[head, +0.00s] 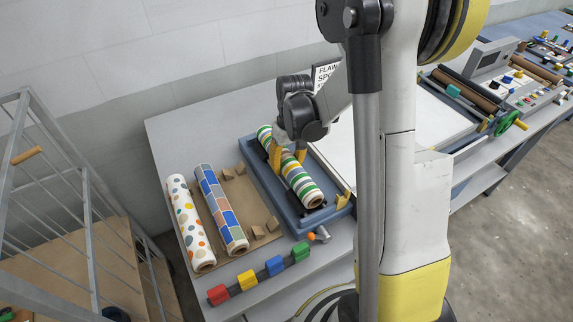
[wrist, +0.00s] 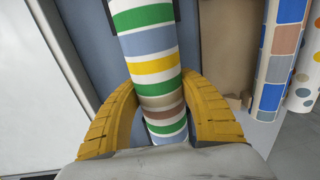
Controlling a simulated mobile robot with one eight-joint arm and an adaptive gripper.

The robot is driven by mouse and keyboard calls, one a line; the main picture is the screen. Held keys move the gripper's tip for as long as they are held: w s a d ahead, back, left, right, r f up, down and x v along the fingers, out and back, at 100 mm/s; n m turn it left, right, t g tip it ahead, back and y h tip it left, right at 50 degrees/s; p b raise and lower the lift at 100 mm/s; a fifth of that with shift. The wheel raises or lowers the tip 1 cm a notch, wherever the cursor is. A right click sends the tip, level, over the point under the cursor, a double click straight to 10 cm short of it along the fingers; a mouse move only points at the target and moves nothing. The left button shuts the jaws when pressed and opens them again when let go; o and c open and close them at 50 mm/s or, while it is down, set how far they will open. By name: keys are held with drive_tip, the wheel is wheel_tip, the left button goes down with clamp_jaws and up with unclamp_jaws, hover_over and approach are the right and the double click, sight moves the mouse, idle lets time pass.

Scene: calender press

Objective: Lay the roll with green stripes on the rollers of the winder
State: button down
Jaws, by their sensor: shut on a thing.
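The roll with green stripes (head: 305,188) is white with green, yellow, blue and brown bands. It lies lengthwise in or just above a blue tray-like frame (head: 337,185), which looks like the winder. My gripper (head: 287,154) comes down from above and is shut on the roll toward its far end. In the wrist view its yellow fingers (wrist: 160,95) press on both sides of the striped roll (wrist: 150,45). Dark parts show beside the roll in the frame. The roll hides the rollers, so I cannot tell whether it touches them.
A dotted roll (head: 190,222) and a blue checked roll (head: 221,208) lie on a brown board (head: 245,205) to the left. Several coloured blocks (head: 275,266) line the table's front. An orange-knobbed lever (head: 318,236) stands by the frame's near end. A machine with rollers (head: 470,90) stands right.

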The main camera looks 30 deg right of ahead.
drive_tip(key=shift+f+b, duration=0.3)
drive_tip(key=shift+f, duration=0.05)
drive_tip(key=c, duration=0.7)
unclamp_jaws()
drive_tip(key=shift+c, duration=0.2)
drive_tip(key=r, duration=0.8)
drive_tip(key=d+r, duration=0.1)
drive_tip(key=r, duration=0.3)
drive_tip(key=shift+s+a, duration=0.1)
drive_tip(key=shift+a, duration=0.05)
drive_tip(key=s+a+f+t+h+b, duration=0.1)
drive_tip(key=s+a+t+b, duration=0.6)
drive_tip(key=s+a, duration=0.3)
drive_tip(key=s+b, duration=0.1)
drive_tip(key=s, duration=0.2)
drive_tip(key=shift+s+a, duration=0.35)
drive_tip(key=shift+s, duration=0.05)
